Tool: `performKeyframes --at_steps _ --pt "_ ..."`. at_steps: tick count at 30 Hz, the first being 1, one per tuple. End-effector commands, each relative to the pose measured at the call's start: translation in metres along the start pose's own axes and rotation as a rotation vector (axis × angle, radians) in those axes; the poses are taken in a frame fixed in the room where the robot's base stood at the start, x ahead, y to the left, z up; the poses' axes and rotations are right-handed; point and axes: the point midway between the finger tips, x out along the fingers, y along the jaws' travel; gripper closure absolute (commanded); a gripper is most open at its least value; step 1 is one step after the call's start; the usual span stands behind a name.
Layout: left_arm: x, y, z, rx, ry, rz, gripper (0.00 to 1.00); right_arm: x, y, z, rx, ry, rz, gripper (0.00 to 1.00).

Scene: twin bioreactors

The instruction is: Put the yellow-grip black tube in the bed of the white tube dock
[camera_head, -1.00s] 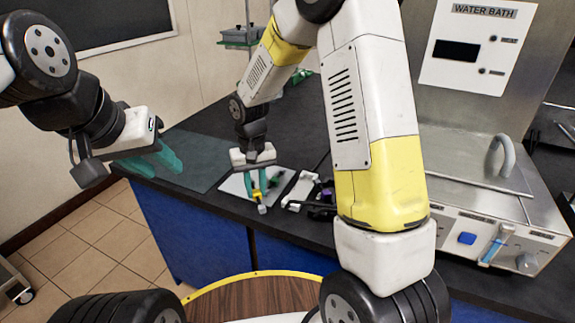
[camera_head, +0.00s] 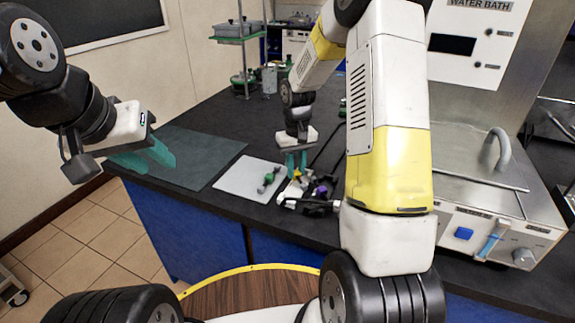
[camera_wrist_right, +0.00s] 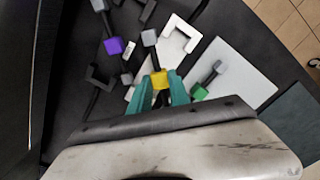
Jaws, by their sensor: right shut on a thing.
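The yellow-grip black tube (camera_wrist_right: 159,78) is held by its yellow grip between the teal fingers of my right gripper (camera_wrist_right: 161,90). Its grey end points away from the gripper. In the head view, my right gripper (camera_head: 297,165) is over the white tube dock (camera_head: 290,191), with the yellow grip (camera_head: 297,173) just visible. In the right wrist view, the white tube dock (camera_wrist_right: 180,38) lies behind and around the tube, partly hidden by it and the fingers. I cannot tell whether the tube touches the dock. My left gripper (camera_head: 145,158) is open and empty, above the dark green mat.
A green-grip tube (camera_wrist_right: 205,85) lies on a white mat (camera_wrist_right: 242,72) beside the dock. On the other side are a purple-grip tube (camera_wrist_right: 113,46) and a black dock (camera_wrist_right: 97,80). The dark green mat (camera_head: 195,150) is bare. The water bath (camera_head: 470,165) stands at right.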

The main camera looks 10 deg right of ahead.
Motion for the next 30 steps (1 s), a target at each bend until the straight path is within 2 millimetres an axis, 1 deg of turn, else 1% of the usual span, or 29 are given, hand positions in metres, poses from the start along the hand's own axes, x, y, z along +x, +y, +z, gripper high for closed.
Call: performKeyframes --at_steps 1,4,7,18,19,21,22,30 --pt "0.0 0.0 0.0 0.0 0.0 0.0 0.64 0.005 0.004 0.0 0.002 -0.003 0.0 1.0" --pt "0.0 0.0 0.0 0.0 0.0 0.0 0.64 0.024 0.003 0.001 0.0 -0.005 -0.001 1.0" --pt "0.0 0.0 0.0 0.0 0.0 0.0 0.64 0.035 0.003 0.0 0.0 -0.003 0.0 1.0" --pt "0.0 0.0 0.0 0.0 0.0 0.0 0.64 0.039 0.003 0.0 0.001 0.0 0.0 1.0" --pt "0.0 0.0 0.0 0.0 0.0 0.0 0.64 0.038 0.003 0.0 0.001 0.0 0.0 0.72" --pt "0.0 0.0 0.0 0.0 0.0 0.0 0.64 0.038 0.003 0.0 0.001 0.0 0.0 0.58" --pt "0.0 0.0 0.0 0.0 0.0 0.0 0.64 0.038 0.003 0.0 0.001 0.0 0.0 0.56" --pt "0.0 0.0 0.0 0.0 0.0 0.0 0.64 0.038 0.003 0.0 0.001 0.0 0.0 0.56"
